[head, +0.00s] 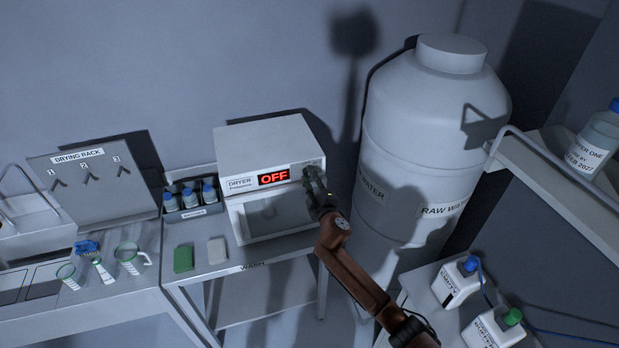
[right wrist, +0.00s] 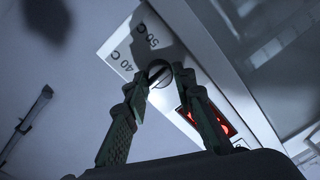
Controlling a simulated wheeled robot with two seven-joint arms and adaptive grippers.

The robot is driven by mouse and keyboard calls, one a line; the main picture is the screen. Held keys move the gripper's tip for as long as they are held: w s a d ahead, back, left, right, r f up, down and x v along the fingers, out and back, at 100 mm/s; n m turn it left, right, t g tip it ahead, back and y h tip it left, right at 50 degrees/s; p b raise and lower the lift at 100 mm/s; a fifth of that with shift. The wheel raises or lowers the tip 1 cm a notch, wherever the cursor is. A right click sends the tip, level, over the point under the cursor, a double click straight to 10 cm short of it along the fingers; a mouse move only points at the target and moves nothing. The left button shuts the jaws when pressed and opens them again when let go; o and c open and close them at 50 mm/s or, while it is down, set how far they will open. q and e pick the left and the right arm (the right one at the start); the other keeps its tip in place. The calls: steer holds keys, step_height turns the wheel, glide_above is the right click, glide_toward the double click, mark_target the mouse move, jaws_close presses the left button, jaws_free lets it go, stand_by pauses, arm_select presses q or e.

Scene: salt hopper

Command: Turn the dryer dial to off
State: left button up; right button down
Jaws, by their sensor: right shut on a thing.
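The white dryer (head: 268,143) stands on the wash table, and its front display (head: 273,177) reads OFF in red letters. The display also shows in part in the right wrist view (right wrist: 221,125), behind a finger. My right gripper (head: 314,182) is at the right end of the dryer's front panel. In the right wrist view my right gripper (right wrist: 160,76) is shut on the round dark dial (right wrist: 158,70), with one finger on each side. The marks 40 C and 50 C show beside the dial. The gripper hides the dial in the head view. My left gripper is not in view.
A large raw water tank (head: 405,150) stands right of the dryer. Blue-capped bottles in a bin (head: 190,211), a green sponge (head: 183,259) and a pale block (head: 217,250) are at the left. White jugs (head: 457,281) stand at lower right, below a shelf (head: 565,190).

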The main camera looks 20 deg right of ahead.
stand_by(0.4)
steer(key=c, duration=1.6)
jaws_free()
steer(key=s, duration=1.2)
steer(key=shift+d+r, duration=0.2)
